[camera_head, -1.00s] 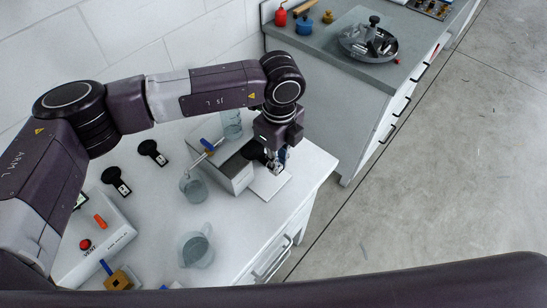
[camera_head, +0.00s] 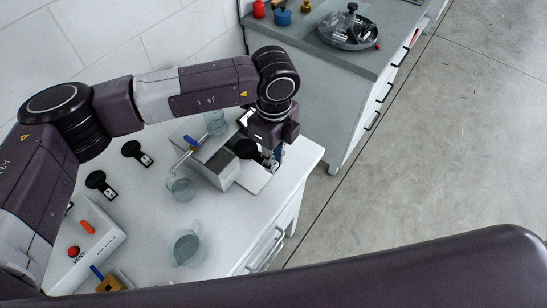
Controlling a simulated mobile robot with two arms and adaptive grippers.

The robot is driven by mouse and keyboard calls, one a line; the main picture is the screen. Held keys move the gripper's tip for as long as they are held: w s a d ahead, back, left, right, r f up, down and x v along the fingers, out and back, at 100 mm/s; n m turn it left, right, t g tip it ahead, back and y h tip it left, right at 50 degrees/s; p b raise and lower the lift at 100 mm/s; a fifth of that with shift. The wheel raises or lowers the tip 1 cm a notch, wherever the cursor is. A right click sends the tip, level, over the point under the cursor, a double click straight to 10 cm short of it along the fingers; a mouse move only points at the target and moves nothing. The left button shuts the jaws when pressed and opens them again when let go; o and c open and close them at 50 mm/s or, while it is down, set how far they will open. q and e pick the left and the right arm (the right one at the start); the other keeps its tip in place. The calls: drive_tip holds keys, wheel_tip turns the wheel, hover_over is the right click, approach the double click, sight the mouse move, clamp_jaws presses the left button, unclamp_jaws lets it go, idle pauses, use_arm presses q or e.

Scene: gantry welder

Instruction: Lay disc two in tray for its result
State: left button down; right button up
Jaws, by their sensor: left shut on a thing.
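My left gripper (camera_head: 271,163) is shut on a black disc-shaped piece (camera_head: 247,148), which I take to be disc two. The disc end sticks out left of the jaws; its grip end is hidden by the fingers. They are above a flat white tray-like plate (camera_head: 254,178) in front of a grey box (camera_head: 217,162). I cannot tell whether the disc touches the plate. Two similar black discs with small labelled ends, one farther back (camera_head: 133,150) and one nearer (camera_head: 97,181), lie on the white table at left. My right gripper is not in view.
A beaker (camera_head: 180,186) and a jug (camera_head: 186,248) stand in front of the box, another glass vessel (camera_head: 216,122) behind it. A white panel marked VENT (camera_head: 90,250) has a red button. A grey bench (camera_head: 375,58) holds a round pan (camera_head: 347,42).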

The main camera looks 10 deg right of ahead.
use_arm(q)
drive_tip(key=shift+r+p, duration=1.05)
drive_tip(key=shift+r, duration=2.2)
